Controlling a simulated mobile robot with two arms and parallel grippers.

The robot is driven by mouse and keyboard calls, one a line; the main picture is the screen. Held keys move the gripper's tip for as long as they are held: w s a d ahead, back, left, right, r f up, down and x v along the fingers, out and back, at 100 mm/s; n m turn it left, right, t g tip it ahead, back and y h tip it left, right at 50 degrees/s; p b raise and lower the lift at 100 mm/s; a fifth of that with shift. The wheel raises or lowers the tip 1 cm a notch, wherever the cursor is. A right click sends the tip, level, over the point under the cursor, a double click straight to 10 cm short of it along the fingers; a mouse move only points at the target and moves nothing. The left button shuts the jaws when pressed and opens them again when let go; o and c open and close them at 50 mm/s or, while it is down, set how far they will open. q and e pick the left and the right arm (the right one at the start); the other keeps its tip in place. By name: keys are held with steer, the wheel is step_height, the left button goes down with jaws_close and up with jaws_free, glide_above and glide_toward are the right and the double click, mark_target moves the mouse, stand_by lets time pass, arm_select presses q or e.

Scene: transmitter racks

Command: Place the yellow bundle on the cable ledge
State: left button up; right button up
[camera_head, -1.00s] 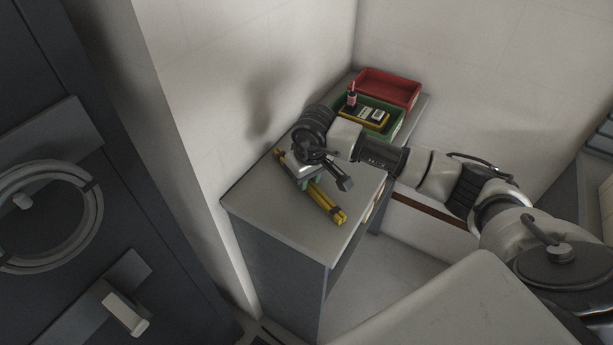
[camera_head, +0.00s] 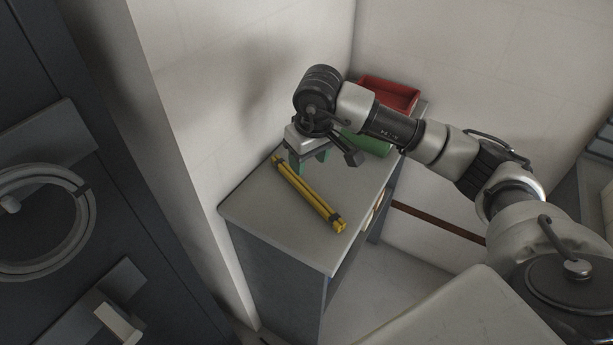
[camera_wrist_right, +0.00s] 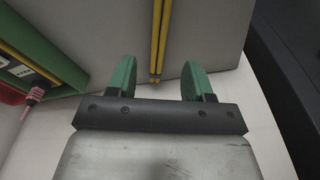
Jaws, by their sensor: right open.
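The yellow bundle (camera_head: 308,195), long and thin with dark bands near its ends, lies flat on the grey top of a cabinet (camera_head: 262,212). I cannot tell from the views whether this top is the cable ledge. My right gripper (camera_head: 308,166) is open and empty above the bundle's far end, apart from it. In the right wrist view the bundle (camera_wrist_right: 160,38) runs away from between the two green fingers (camera_wrist_right: 157,80). My left gripper is not in view.
A red bin (camera_head: 390,95) and a green bin (camera_head: 367,144), partly hidden by my right arm, stand at the cabinet's back end. A white wall (camera_head: 215,90) runs along its left side. A dark door with a ring-shaped handle (camera_head: 88,215) is at left.

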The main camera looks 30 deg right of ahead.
step_height(320, 180, up, 2)
steer(key=shift+s+r, duration=0.15)
steer(key=shift+o, duration=0.5)
steer(key=shift+r, duration=0.25)
steer(key=m+g+p, duration=0.2)
steer(key=m+p, duration=0.1)
steer(key=m, duration=3.3)
glide_above(305, 186)
steer(key=f, duration=0.7)
steer(key=shift+s+a, duration=0.1)
steer(key=shift+s, duration=0.15)
steer(key=shift+w+f+p, duration=0.2)
steer(key=shift+f+p, duration=0.85)
steer(key=shift+f, duration=1.7)
jaws_close()
